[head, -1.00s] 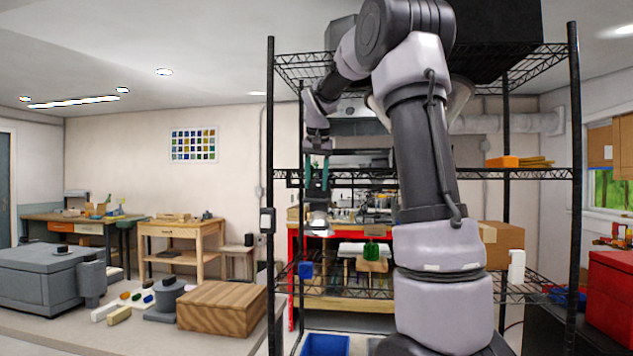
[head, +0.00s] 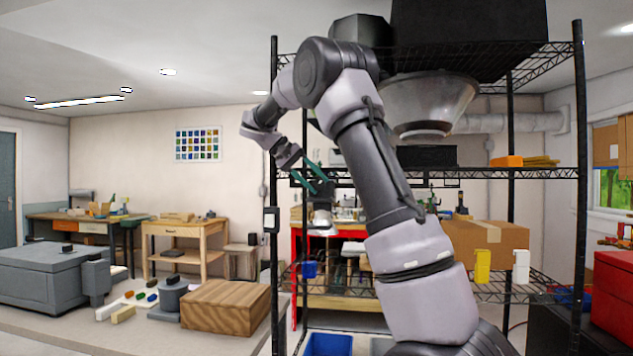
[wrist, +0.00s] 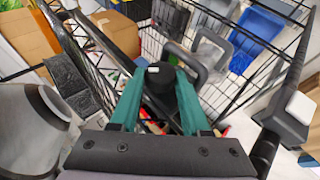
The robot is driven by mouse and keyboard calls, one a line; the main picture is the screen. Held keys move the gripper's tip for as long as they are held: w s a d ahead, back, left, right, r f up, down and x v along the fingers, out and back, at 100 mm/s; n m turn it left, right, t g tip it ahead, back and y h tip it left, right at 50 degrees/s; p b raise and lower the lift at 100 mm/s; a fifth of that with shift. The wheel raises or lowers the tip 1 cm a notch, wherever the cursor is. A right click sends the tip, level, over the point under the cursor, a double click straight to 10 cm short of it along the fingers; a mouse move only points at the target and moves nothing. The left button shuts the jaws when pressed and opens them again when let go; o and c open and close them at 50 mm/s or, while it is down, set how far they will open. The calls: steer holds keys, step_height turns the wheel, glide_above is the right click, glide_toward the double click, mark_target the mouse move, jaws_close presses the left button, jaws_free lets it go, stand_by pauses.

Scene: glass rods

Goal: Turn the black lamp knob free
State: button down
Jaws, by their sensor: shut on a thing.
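The black knob (wrist: 162,92) shows in the wrist view as a short dark round piece with a small white mark, between my two teal fingers. My gripper (wrist: 160,84) is shut on it, one finger on each side. In the head view my gripper (head: 322,184) comes down at a slant from the upper left. Its fingertips meet a small dark body with a pale underside (head: 322,228). The knob's own outline is too small to make out there, and its joint below is hidden.
A black wire shelf rack (head: 274,130) surrounds my arm, its posts and shelf edges close by. A large grey cone-shaped shade (head: 430,100) hangs under the top shelf, near my arm; it fills the wrist view's left side. A cardboard box (head: 485,242) stands at right.

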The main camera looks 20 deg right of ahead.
steer(key=h, duration=0.1)
steer(key=g+h, duration=0.1)
steer(key=h, duration=0.1)
steer(key=shift+w+a+f+n, duration=0.15)
steer(key=shift+a+f+n, duration=0.15)
steer(key=shift+n, duration=0.1)
steer(key=shift+f+n+g+h, duration=0.2)
steer(key=shift+n+g+h, duration=0.4)
steer(key=shift+h, duration=1)
steer(key=shift+c, duration=1.8)
jaws_free()
steer(key=shift+d, duration=0.1)
